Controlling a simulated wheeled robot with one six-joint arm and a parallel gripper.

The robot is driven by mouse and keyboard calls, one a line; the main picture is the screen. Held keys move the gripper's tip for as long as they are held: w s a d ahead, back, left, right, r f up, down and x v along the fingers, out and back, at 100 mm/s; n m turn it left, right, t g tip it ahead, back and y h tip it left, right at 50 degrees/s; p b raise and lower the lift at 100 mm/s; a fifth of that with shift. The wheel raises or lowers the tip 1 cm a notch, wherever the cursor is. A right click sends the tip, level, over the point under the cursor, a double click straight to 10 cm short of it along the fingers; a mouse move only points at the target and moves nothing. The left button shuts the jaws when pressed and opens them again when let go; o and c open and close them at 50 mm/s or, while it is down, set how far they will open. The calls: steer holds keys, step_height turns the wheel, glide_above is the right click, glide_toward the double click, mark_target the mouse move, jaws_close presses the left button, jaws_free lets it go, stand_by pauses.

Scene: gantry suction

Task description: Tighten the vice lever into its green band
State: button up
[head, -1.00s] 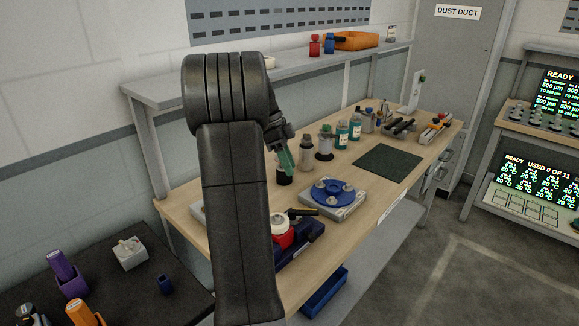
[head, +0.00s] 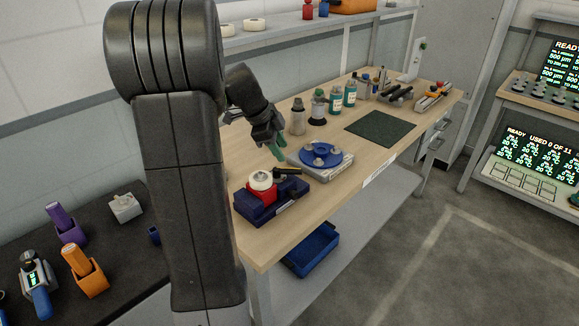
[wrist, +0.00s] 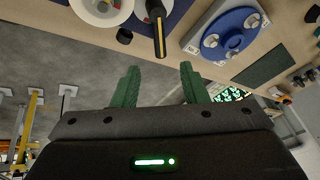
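The vice (head: 268,205) has a dark blue base and a red body with a white round part on top, near the front left end of the wooden bench. Its black lever (head: 290,171) sticks out to the right. In the wrist view the lever (wrist: 158,22) has a yellow stripe and lies beyond the fingertips, roughly in line with the gap between them. I cannot make out a green band clearly. My gripper (head: 278,148) has green fingers and hangs above the bench behind the lever. In the wrist view the gripper (wrist: 160,76) is open, with nothing between its fingers.
A blue round plate on a grey block (head: 320,155) stands close to the right of the lever. Several bottles (head: 335,98) stand behind it. A dark green mat (head: 380,128) lies farther right. A blue bin (head: 313,248) sits on the lower shelf.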

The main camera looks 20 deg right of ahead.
mark_target(293, 169)
steer(key=x, duration=0.8)
steer(key=shift+d+f+p, duration=0.1)
steer(key=shift+f+p, duration=0.3)
jaws_close()
